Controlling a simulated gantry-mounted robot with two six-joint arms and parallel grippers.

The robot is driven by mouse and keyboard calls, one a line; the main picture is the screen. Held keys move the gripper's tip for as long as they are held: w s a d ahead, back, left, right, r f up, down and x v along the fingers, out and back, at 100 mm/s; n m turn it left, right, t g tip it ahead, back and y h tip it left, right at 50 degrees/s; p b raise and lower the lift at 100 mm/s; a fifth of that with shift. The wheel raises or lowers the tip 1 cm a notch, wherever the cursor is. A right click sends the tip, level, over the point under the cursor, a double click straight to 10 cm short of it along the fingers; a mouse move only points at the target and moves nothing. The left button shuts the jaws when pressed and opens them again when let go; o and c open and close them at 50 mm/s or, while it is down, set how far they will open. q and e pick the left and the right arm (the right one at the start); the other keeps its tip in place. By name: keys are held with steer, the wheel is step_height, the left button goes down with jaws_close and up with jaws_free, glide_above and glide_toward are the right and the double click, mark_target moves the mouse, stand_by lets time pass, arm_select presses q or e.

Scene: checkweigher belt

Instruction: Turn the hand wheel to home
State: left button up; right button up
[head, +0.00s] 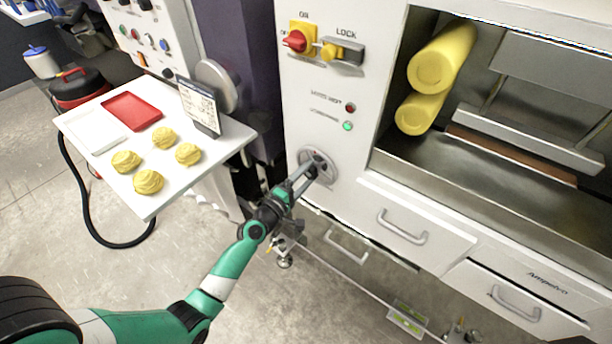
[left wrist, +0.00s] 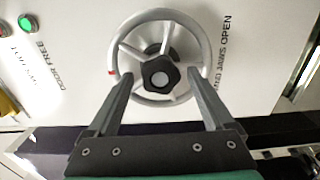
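The hand wheel (head: 306,155) is a grey spoked wheel on the white machine front, below a red and a green lamp. In the left wrist view the hand wheel (left wrist: 160,14) shows a dark lobed hub knob and a small red mark at the left, by its rim. My left gripper (head: 312,174) reaches the wheel from the lower left. In the wrist view my left gripper (left wrist: 160,78) is open, its fingers on either side of the hub and overlapping the rim. I cannot tell whether they touch it. My right gripper is not in view.
A white table (head: 150,210) with several yellow lumps, a red tray (head: 132,111) and a small display (head: 199,105) stands at the left. Drawer handles (head: 402,228) stick out right of the wheel. A red switch (head: 295,41) and LOCK lever (head: 342,50) sit above.

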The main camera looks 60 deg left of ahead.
arm_select(q)
steer(key=v, duration=1.1)
steer(key=shift+s, duration=0.25)
steer(key=shift+d, duration=0.1)
